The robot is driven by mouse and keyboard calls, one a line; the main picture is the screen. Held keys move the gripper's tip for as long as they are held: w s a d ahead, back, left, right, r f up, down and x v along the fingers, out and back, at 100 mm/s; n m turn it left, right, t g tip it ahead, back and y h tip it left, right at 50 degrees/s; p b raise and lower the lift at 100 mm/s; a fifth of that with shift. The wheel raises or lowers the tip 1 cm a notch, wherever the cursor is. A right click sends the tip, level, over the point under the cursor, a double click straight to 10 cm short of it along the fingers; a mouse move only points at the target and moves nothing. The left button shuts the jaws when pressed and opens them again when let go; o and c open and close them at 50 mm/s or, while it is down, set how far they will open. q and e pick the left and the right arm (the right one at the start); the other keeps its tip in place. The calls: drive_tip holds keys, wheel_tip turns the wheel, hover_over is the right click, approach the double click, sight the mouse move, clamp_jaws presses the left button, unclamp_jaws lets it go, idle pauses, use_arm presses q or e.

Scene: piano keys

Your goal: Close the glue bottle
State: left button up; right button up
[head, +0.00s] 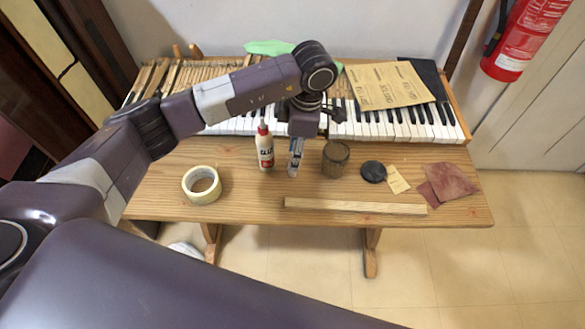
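The white glue bottle (265,152) with a red label stands upright on the wooden bench, in front of the piano keys. Its narrow tip is at the top; the picture is too small to show whether a cap is on it. My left arm reaches in from the left, over the keys. My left gripper (294,167) points down just right of the bottle, with a visible gap between them. Its fingers are too small and overlapped to show whether they are open. My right gripper is not in view.
Piano keys (400,125) run behind, with a brown sheet (388,86) on top.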

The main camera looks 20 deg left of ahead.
use_arm(q)
drive_tip(key=shift+s+f+p, duration=0.15)
drive_tip(key=shift+f+p, duration=0.35)
drive_tip(key=shift+f, duration=0.65)
drive_tip(key=shift+s+f+p, duration=0.1)
drive_tip(key=shift+f+p, duration=0.4)
drive_tip(key=shift+f, duration=0.6)
drive_tip(key=shift+a+f, duration=0.1)
drive_tip(key=shift+f, duration=0.2)
drive_tip(key=c, duration=0.8)
